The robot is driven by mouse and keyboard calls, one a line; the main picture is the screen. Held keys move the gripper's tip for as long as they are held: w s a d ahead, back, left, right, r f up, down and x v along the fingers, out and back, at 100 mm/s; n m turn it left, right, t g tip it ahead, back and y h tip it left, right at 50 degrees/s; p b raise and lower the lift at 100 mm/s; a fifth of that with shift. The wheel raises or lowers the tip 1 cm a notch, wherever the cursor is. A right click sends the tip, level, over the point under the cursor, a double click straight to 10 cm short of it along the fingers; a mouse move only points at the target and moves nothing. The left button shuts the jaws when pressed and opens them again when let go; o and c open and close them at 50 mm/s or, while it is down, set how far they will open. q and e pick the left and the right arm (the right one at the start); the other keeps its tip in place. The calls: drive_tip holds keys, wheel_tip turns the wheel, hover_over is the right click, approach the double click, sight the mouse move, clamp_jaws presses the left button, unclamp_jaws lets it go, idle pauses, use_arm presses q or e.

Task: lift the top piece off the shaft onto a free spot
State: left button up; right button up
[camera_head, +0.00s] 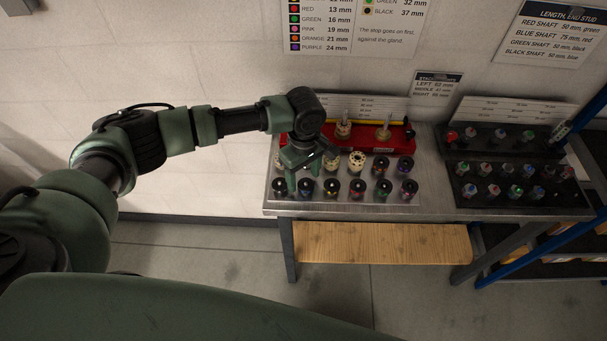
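A red stand (405,139) at the back of the metal bench carries upright shafts. One shaft with tan pieces (344,129) stands near the middle, and another with a tan piece (383,132) stands to its right. Any shaft further left is hidden behind my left gripper. My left gripper (303,180) points down over the left end of the bench, in front of the red stand. Its fingers look spread, and I see nothing clearly held between them. It is close to the small parts there; whether it touches any is unclear. My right gripper is out of view.
A black tray (520,198) on the right holds more pieces. The bench's front strip is bare. Blue rails stand at right.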

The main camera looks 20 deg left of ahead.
use_arm(q)
drive_tip(key=shift+r, duration=0.5)
wheel_tip(320, 180, up, 6)
drive_tip(key=shift+r+b, duration=0.15)
drive_tip(key=shift+b, duration=0.6)
drive_tip(key=shift+r, duration=0.3)
